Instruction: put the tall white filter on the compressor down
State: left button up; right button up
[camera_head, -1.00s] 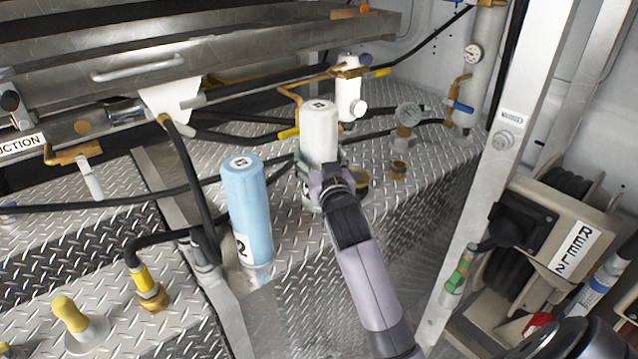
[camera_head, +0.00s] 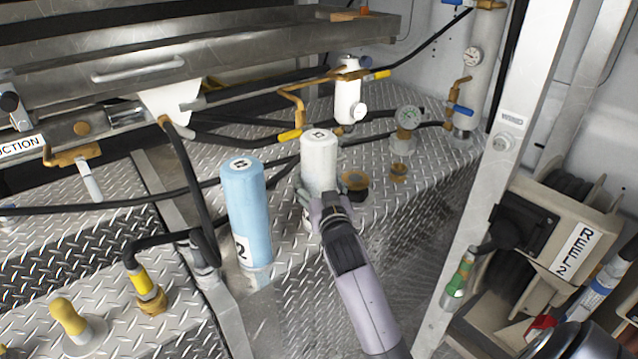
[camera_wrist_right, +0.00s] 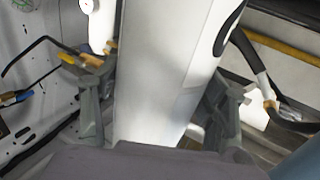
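The tall white filter (camera_head: 319,161) stands nearly upright above the diamond-plate deck, right of the light-blue filter (camera_head: 248,215). My right gripper (camera_head: 330,192) reaches it from the front and is shut around its lower body. In the right wrist view the white filter (camera_wrist_right: 162,75) fills the middle, with one finger close against each side. Its lower end is mostly hidden by my gripper, so I cannot tell whether it touches the deck. My left gripper is not in view.
Right of the filter are brass fittings (camera_head: 398,172) and a pressure gauge (camera_head: 408,117). A smaller white canister (camera_head: 348,95) stands behind. Black hoses cross behind and to the left. A metal post (camera_head: 490,190) and reel 2 (camera_head: 560,240) are at the right.

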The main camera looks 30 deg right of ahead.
jog(key=o, duration=0.3)
jog(key=shift+s+r, duration=0.1)
jog(key=shift+r, duration=0.05)
jog(key=b+v, duration=0.1)
jog(key=v, duration=1.1)
